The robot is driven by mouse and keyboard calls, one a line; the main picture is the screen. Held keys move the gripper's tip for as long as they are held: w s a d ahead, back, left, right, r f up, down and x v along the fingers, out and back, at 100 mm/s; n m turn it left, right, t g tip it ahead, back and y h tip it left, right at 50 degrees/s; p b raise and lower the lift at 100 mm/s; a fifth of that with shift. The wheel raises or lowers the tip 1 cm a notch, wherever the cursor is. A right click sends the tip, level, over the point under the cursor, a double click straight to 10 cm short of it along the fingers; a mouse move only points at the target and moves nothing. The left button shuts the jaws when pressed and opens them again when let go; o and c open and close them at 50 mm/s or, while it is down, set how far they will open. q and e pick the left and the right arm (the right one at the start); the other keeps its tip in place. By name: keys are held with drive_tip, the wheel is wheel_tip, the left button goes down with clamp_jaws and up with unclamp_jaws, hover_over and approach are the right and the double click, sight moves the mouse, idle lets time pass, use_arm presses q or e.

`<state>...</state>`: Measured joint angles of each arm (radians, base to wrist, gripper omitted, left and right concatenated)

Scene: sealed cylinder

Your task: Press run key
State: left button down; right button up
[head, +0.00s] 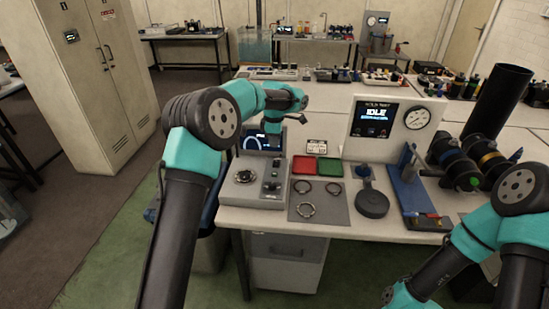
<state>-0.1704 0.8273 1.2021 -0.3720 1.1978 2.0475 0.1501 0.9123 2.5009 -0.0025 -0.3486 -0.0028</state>
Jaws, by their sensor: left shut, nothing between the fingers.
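The white test panel (428,140) at the back of the bench has a dark screen (373,120) reading "IDLE" and a round gauge (417,118). A low grey control box (245,195) with a round dial and small keys stands at the bench's left front, with a small lit screen (262,141) behind it. Which key is the run key is too small to tell. My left gripper (302,119) is shut and empty, held above the bench behind the control box, left of the panel. My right gripper (389,296) is at the bottom edge, below the bench front; its fingers are unclear.
A red tray (304,165) and a green tray (331,167) sit beside a grey mat (322,213) with several rings. A round dark-based tool (372,203), a blue stand (408,182) and dark cylinders (453,163) crowd the right. A tall black tube (497,100) stands behind them.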

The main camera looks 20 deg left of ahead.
sight(274, 174)
use_arm(q)
wheel_tip(274, 174, down, 14)
drive_tip(key=shift+r, duration=0.2)
idle(0.4)
